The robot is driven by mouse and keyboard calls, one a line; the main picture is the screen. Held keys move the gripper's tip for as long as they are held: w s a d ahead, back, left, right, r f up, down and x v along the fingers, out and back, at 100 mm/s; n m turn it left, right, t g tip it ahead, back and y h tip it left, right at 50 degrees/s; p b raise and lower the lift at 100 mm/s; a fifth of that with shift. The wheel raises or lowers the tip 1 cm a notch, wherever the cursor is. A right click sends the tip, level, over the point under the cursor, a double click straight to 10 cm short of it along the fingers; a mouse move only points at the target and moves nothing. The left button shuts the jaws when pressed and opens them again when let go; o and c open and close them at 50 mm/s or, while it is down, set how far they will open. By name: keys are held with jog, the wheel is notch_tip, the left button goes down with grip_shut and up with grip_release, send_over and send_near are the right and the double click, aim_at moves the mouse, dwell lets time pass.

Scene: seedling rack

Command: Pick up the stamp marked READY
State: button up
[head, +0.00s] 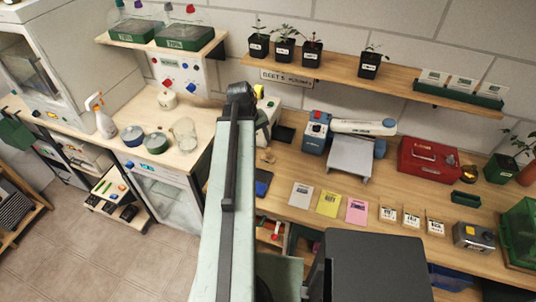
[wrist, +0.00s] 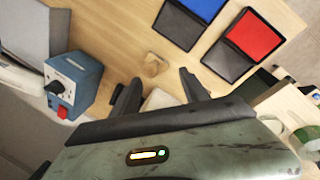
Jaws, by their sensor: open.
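A small wooden stamp-like piece with a rounded handle (wrist: 154,65) stands on the wooden bench in the wrist view, just beyond my fingertips. It seems to be the tan piece (head: 267,156) right of my arm in the head view. A pale block (wrist: 158,99) lies nearer, between my fingers and partly hidden by my gripper body. No READY marking is legible on either. My gripper (wrist: 158,77) is open and empty, its two dark fingers apart. In the head view my arm hides much of the area around the gripper.
A red ink pad (wrist: 254,37) and a blue one (wrist: 203,8) lie beyond to the right. A blue device with a black knob (wrist: 72,82) stands at left. In the head view, grey, yellow and pink cards (head: 328,204) lie along the bench front.

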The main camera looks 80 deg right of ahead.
aim_at(267, 149)
jog(key=s+f+b, duration=0.2)
jog(key=shift+s+d+f+b, duration=0.25)
jog(key=shift+s+d+b, duration=0.05)
jog(key=shift+d+b, duration=0.05)
jog(key=b+x, duration=0.1)
jog(key=x, duration=0.1)
jog(key=b+x, duration=0.1)
jog(key=b, duration=0.1)
jog(key=b+x, duration=0.2)
jog(key=shift+w+d+f, duration=0.2)
jog(key=shift+d+f, duration=0.1)
jog(key=shift+d, duration=0.1)
jog(key=shift+r, duration=0.2)
grip_shut()
